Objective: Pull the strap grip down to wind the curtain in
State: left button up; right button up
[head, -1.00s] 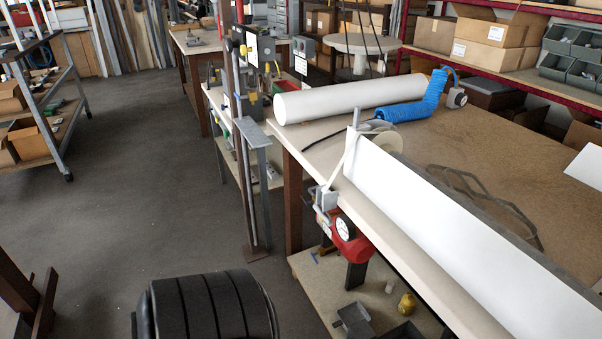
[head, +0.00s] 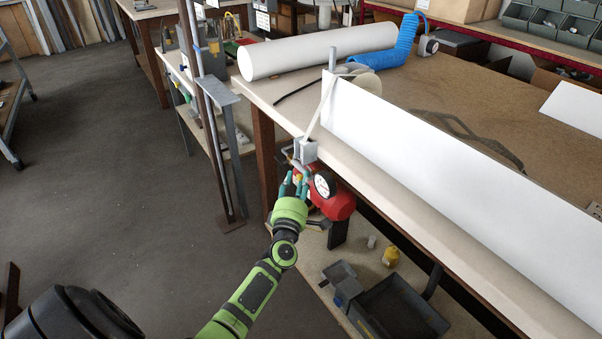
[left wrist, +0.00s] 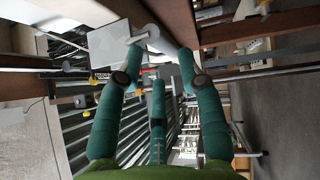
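A pale strap (head: 316,112) runs from a round reel (head: 365,84) at the end of a long white profile (head: 450,160) down to a grey block (head: 305,150) at the table edge. The strap grip seems to be the small grey piece hanging just below that block, partly hidden by my fingers. My left gripper (head: 294,184) is right below the block, beside a red device with a round dial (head: 325,190). In the left wrist view its teal fingers (left wrist: 160,65) are spread, with a light grey rod end (left wrist: 146,34) just beyond or between the tips; contact is unclear. My right gripper is not in view.
A white roll (head: 320,50) and a blue coiled hose (head: 390,52) lie on the table. A dark upright post (head: 205,110) stands left of the table corner. A lower shelf holds a dark bin (head: 400,308) and a yellow item (head: 391,257).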

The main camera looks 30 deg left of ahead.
aim_at(301, 171)
pick_arm(q)
jog(key=x, duration=0.3)
jog(key=shift+w+a, duration=0.15)
jog(key=shift+w, duration=0.25)
jog(key=shift+w+a, duration=0.15)
jog(key=shift+w, duration=0.15)
grip_shut()
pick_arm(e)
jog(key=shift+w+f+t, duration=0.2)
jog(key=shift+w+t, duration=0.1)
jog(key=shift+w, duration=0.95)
pick_arm(q)
jog(key=shift+b, duration=0.35)
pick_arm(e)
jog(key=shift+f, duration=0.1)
